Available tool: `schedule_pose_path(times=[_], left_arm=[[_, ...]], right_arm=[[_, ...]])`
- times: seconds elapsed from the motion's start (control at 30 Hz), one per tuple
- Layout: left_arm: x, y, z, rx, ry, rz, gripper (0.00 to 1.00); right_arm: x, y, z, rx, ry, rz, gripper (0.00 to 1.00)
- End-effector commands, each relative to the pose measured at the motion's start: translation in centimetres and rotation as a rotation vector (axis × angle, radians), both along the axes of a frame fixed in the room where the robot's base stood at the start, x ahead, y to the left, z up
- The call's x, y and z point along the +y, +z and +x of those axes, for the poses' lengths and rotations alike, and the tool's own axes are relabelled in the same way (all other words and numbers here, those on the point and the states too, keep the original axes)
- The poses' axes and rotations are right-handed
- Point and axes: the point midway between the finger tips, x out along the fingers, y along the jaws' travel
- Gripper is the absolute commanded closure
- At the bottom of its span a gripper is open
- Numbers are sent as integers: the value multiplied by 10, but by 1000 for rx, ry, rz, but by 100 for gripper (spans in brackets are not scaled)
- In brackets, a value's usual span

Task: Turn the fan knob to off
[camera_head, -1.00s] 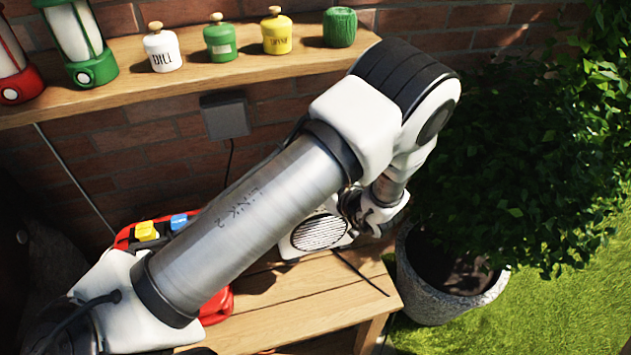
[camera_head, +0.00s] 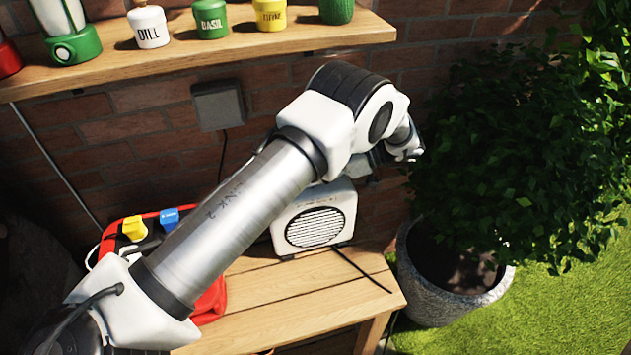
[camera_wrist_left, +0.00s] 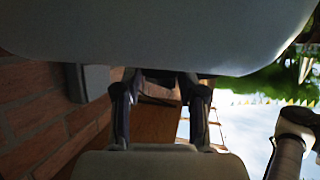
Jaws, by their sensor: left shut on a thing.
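The cream fan (camera_head: 322,205) stands on the bench by the brick wall, its round slatted grille facing front. Its pale housing (camera_wrist_left: 160,35) fills the top of the left wrist view. My left gripper (camera_wrist_left: 160,78) has both fingers against a small dark part between the fingertips, at the housing's edge; I take it for the fan knob. The knob's pointer and setting are hidden. In the head view my left arm reaches over the fan, and its wrist is at the fan's upper right; the fingertips are hard to make out. My right gripper is not in view.
A red container (camera_head: 210,303) holds yellow and blue items. A potted bush (camera_head: 450,295) stands at right. The bench front (camera_head: 300,300) is clear.

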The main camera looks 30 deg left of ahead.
Motion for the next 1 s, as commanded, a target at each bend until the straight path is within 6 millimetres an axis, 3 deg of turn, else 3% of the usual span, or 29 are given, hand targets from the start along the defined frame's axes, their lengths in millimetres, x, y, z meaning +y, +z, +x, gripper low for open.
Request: schedule_pose_path(times=[0.03,0.3,0.97,1.0], left_arm=[[1,-8,1,-3,35,-3,95],[3,-5,2,-1,185,-1,95],[3,-1,2,-1,245,2,95],[3,-1,2,-1,245,2,46]], right_arm=[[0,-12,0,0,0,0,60],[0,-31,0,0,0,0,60],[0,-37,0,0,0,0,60],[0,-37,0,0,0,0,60]])
